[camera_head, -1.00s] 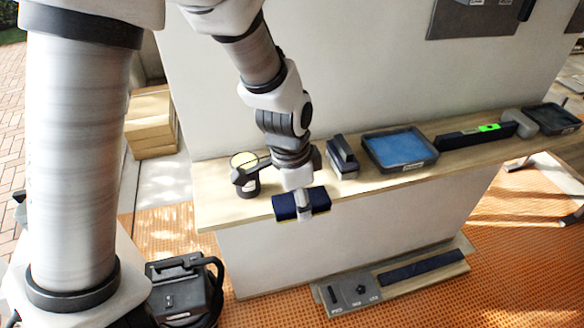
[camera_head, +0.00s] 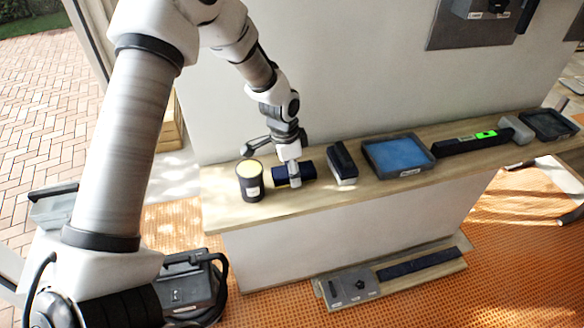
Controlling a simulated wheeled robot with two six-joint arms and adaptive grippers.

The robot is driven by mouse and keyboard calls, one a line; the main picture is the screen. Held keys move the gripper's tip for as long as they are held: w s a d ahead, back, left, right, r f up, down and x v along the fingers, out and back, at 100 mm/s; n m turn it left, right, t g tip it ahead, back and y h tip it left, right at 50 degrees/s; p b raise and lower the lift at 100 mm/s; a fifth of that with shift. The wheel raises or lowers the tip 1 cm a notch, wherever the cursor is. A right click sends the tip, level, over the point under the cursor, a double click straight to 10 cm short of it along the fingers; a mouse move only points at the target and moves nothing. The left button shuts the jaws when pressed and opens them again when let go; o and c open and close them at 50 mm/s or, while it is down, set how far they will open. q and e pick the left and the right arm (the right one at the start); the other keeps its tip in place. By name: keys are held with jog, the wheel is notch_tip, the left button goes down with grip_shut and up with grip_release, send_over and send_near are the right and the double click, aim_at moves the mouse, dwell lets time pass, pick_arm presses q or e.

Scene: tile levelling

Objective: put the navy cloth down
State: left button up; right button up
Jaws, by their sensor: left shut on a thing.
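The navy cloth (camera_head: 308,171) is a dark, folded bundle with a thin yellow edge. It is at the wooden shelf (camera_head: 240,215), between a dark cup with a yellow top (camera_head: 250,182) and a black-topped block (camera_head: 342,162). My left gripper (camera_head: 295,183) points down and is shut on the cloth, its finger covering the middle. The cloth looks very low over the shelf or touching it; I cannot tell which. My right gripper is not in view.
A tray with a blue inside (camera_head: 429,153), a black level with a green window (camera_head: 464,143), a grey mallet head (camera_head: 517,129) and a dark tray (camera_head: 549,125) stand farther right. The shelf's front strip is clear. A lower ledge (camera_head: 395,287) holds a grey panel.

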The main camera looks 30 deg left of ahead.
aim_at(287, 172)
pick_arm(q)
jog(key=shift+s+d, duration=0.1)
jog(key=shift+d, duration=0.05)
jog(key=o, duration=1)
jog(key=r, duration=0.4)
jog(key=r+b, duration=0.1)
jog(key=r, duration=0.3)
jog(key=s+a+r, duration=0.1)
jog(key=r, duration=0.3)
jog(key=shift+r+b, duration=0.1)
jog(key=shift+b, duration=0.2)
